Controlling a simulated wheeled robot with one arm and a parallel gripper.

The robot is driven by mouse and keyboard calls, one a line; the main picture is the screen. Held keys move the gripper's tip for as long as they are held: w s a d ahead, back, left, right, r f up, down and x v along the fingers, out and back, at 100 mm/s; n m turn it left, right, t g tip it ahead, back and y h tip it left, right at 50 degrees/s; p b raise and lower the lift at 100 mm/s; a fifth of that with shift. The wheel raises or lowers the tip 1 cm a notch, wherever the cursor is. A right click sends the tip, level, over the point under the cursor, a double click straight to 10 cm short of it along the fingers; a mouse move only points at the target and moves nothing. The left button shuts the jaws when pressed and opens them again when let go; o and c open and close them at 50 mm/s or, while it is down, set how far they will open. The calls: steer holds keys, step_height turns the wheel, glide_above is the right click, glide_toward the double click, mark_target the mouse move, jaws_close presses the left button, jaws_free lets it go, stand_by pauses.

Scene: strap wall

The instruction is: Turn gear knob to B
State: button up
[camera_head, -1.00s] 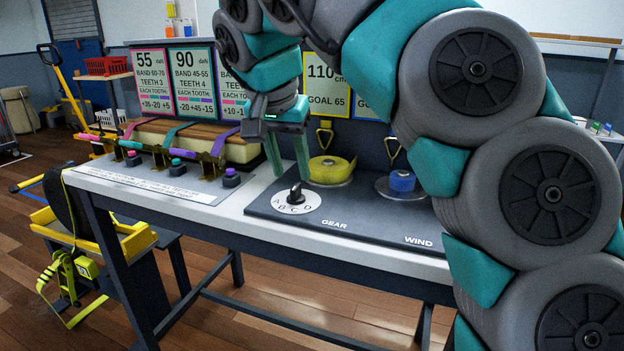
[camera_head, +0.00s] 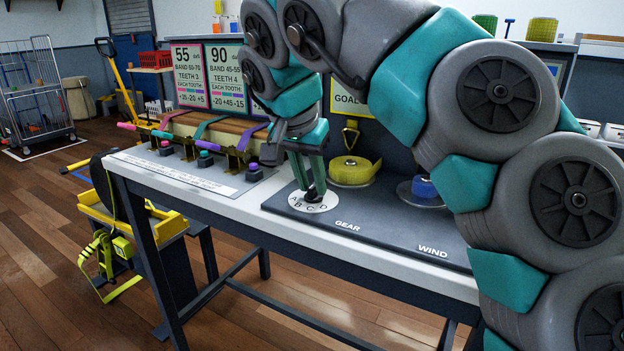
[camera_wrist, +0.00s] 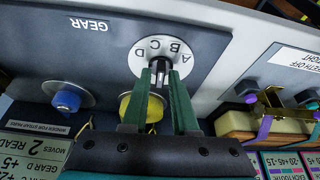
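The gear knob (camera_head: 313,194) is a black pointer knob at the middle of a white round dial (camera_head: 322,207) lettered A to D, above the word GEAR. In the wrist view the knob (camera_wrist: 160,74) stands between my two green fingertips, with the letters of the dial (camera_wrist: 165,50) showing beyond. My gripper (camera_head: 310,187) points down over the dial. Its fingers (camera_wrist: 161,80) are on either side of the knob and look closed against it; the contact itself is small and partly hidden. I cannot tell which letter the pointer faces.
A yellow strap spool (camera_head: 352,171) sits just behind the dial, and a blue one (camera_head: 424,187) is to the right near WIND. Coloured straps with buckles and small buttons (camera_head: 205,158) are to the left. The dark panel in front of the dial is clear.

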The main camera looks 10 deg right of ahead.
jaws_close()
stand_by(0.3)
steer(key=shift+w+r+m+g+h, duration=0.1)
steer(key=shift+m+g+h, duration=0.2)
steer(key=shift+m, duration=0.75)
steer(key=shift+w+r+m+g+h, duration=0.1)
steer(key=shift+m+g+h, duration=0.15)
steer(key=shift+m, duration=0.8)
steer(key=shift+a+m, duration=0.15)
steer(key=shift+m, duration=0.15)
steer(key=shift+f, duration=0.1)
steer(key=shift+o, duration=1.6)
jaws_free()
